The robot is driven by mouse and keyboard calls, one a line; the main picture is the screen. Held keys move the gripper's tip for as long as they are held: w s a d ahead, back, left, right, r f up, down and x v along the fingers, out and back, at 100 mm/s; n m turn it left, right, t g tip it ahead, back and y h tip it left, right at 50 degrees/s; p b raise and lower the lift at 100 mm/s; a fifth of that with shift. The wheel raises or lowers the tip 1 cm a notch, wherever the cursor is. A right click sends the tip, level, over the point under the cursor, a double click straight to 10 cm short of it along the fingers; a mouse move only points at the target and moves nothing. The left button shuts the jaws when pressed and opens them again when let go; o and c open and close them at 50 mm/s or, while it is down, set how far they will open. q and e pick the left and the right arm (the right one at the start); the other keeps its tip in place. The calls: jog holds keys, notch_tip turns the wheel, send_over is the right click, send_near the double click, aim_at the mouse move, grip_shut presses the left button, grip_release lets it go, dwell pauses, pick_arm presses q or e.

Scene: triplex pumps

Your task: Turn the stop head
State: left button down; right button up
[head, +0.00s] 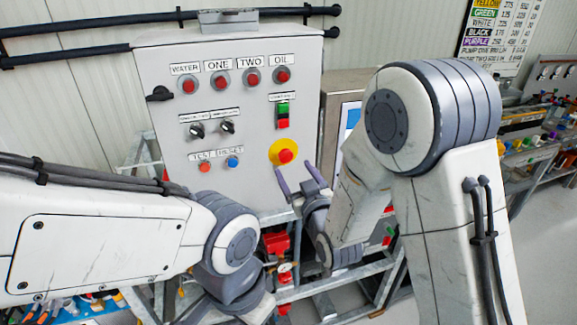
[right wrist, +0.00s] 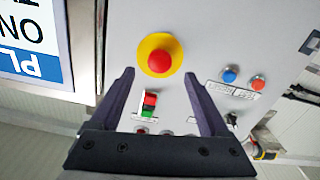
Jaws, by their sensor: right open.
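The stop head (head: 286,155) is a red mushroom button on a yellow round plate, low on the right of the grey control panel (head: 240,130). In the right wrist view the stop head (right wrist: 159,60) lies ahead of the fingertips, near the middle between them sideways. My right gripper (head: 296,178) is open and empty, just below the stop head in the head view and apart from it. It also shows in the right wrist view (right wrist: 158,78), with its two dark fingers spread. My left arm comes in from the left, but its fingers are not visible.
Above the stop head is a green and red switch (head: 283,114). A metal frame with red pump parts (head: 276,243) stands below the panel.

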aim_at(287, 158)
jog(key=p+x, duration=0.1)
jog(key=x, duration=0.4)
jog(key=shift+r, duration=0.15)
pick_arm(q)
jog(key=shift+r+p, duration=0.35)
jog(key=shift+r, duration=0.9)
pick_arm(e)
jog(key=shift+w+a, duration=0.2)
jog(key=shift+w, duration=0.3)
